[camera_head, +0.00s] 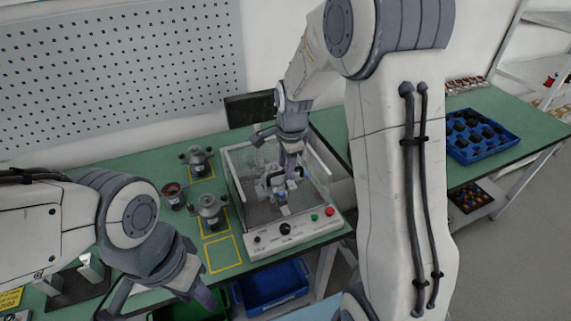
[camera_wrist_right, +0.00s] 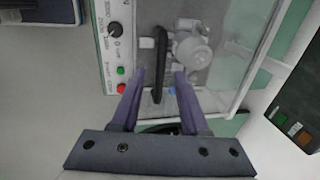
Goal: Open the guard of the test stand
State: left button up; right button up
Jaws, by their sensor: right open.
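The test stand (camera_head: 270,236) sits on the green bench, with a white front panel carrying a black knob, a green button and a red button. Its clear guard (camera_head: 236,180) appears to be down around the fixture; its edge also shows in the right wrist view (camera_wrist_right: 262,45). A black handle bar (camera_wrist_right: 159,60) runs between the fingertips of my right gripper (camera_wrist_right: 159,72), which is open with purple fingers on either side of it. In the head view my right gripper (camera_head: 290,168) is over the stand. My left gripper (camera_head: 160,302) is open and empty at lower left, away from the stand.
A blue bin (camera_head: 272,290) is below the bench front. A blue tray (camera_head: 482,138) lies on the right bench. A dark monitor (camera_head: 248,109) stands behind the stand.

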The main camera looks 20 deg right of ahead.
jog(key=shift+f, duration=0.2)
grip_shut()
dwell(1.4)
